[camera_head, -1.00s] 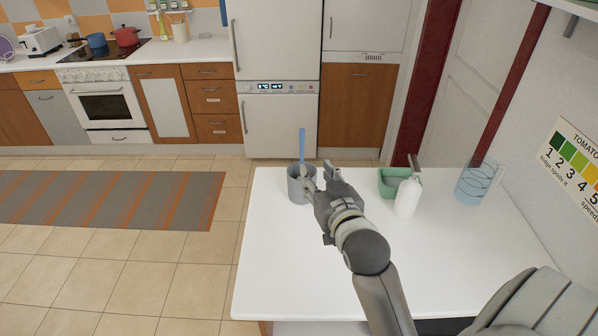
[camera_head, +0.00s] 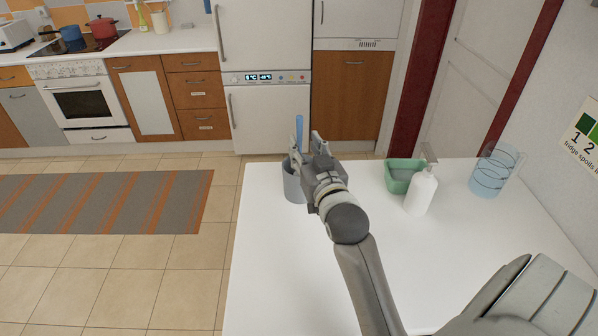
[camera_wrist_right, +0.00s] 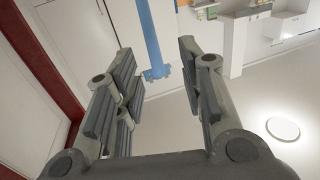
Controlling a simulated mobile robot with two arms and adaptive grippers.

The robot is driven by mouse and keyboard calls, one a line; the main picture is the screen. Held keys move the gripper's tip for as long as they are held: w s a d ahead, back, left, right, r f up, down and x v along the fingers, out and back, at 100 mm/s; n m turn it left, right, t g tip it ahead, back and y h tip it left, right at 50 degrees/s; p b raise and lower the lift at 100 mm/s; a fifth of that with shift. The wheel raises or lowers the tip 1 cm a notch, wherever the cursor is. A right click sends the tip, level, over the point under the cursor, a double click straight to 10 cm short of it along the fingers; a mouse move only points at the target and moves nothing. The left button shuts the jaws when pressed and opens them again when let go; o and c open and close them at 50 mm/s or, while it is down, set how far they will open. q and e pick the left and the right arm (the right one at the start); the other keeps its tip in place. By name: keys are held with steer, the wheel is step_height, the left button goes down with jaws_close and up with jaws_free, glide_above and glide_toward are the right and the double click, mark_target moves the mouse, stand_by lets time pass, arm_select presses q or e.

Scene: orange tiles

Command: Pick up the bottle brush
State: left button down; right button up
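The bottle brush (camera_head: 299,132) stands upright with its blue handle above a grey cup (camera_head: 293,186) on the white table. Its lower part is hidden in the cup. My right gripper (camera_head: 305,148) is at the cup's rim, close to the handle. In the right wrist view my right gripper (camera_wrist_right: 157,80) is open, and the blue handle of the bottle brush (camera_wrist_right: 150,38) shows in the gap between the fingers, with space on both sides. I cannot tell whether the handle is fully between the fingertips or just beyond them. My left gripper is not in view.
On the white table (camera_head: 290,270), a white pump bottle (camera_head: 421,193) stands in front of a green tub (camera_head: 400,176). A clear bluish jug (camera_head: 492,172) is further right by the wall. The table's middle front is clear.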

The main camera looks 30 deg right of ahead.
mark_target(300, 130)
steer(key=x, duration=0.2)
steer(key=p+x, duration=0.1)
steer(key=x, duration=0.1)
steer(key=d+p+x, duration=0.1)
steer(key=x, duration=0.1)
steer(key=shift+r, duration=0.3)
steer(key=shift+w+d+f, duration=0.1)
steer(key=shift+w+f, duration=0.1)
steer(key=shift+w, duration=0.4)
steer(key=shift+s, duration=0.1)
steer(key=shift+c, duration=1.2)
jaws_close()
